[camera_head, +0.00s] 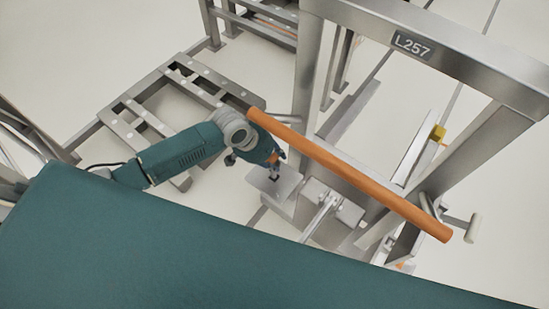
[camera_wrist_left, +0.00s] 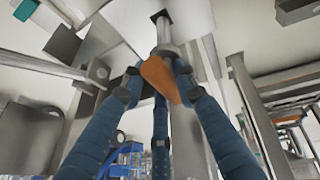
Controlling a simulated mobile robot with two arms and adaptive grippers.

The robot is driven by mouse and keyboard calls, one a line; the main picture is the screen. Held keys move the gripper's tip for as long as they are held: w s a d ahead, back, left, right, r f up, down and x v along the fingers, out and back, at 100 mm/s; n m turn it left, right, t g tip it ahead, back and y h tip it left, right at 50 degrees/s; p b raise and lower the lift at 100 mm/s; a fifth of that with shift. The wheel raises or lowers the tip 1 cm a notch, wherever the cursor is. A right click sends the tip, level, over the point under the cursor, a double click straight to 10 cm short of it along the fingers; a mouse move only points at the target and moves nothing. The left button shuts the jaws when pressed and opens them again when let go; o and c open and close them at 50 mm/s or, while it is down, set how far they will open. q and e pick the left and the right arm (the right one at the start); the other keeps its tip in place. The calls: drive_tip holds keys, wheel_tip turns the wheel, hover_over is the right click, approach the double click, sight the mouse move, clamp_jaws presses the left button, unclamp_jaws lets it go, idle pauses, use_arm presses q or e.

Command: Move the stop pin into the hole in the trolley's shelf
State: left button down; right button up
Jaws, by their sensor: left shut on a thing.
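The stop pin has an orange grip (camera_wrist_left: 158,80) and a grey metal shaft (camera_wrist_left: 164,35). My left gripper (camera_wrist_left: 155,85) has its blue fingers shut around the orange grip in the left wrist view. In the head view my left gripper (camera_head: 278,158) is just above a small grey metal shelf (camera_head: 262,183), and only a bit of orange shows at its fingers. A dark square hole (camera_wrist_left: 158,15) lies at the shaft's far end in the wrist view. I cannot tell whether the tip is inside it. My right gripper is not in view.
A long orange bar (camera_head: 350,173) crosses the trolley frame close to my left wrist. A thick metal post (camera_head: 308,70) stands right of the gripper, under a beam labelled L257 (camera_head: 411,46). A low metal rack (camera_head: 135,115) is at the left.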

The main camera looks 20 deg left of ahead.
use_arm(q)
drive_tip(key=shift+d+f+b, duration=0.1)
drive_tip(key=shift+f+b, duration=0.4)
drive_tip(key=shift+f, duration=0.55)
drive_tip(key=shift+f+b, duration=0.75)
drive_tip(key=shift+f, duration=1)
idle(0.6)
drive_tip(key=shift+f+b, duration=0.85)
drive_tip(key=shift+f, duration=0.5)
idle(0.5)
drive_tip(key=c, duration=1.3)
unclamp_jaws()
drive_tip(key=shift+o, duration=0.2)
drive_tip(key=v, duration=1.2)
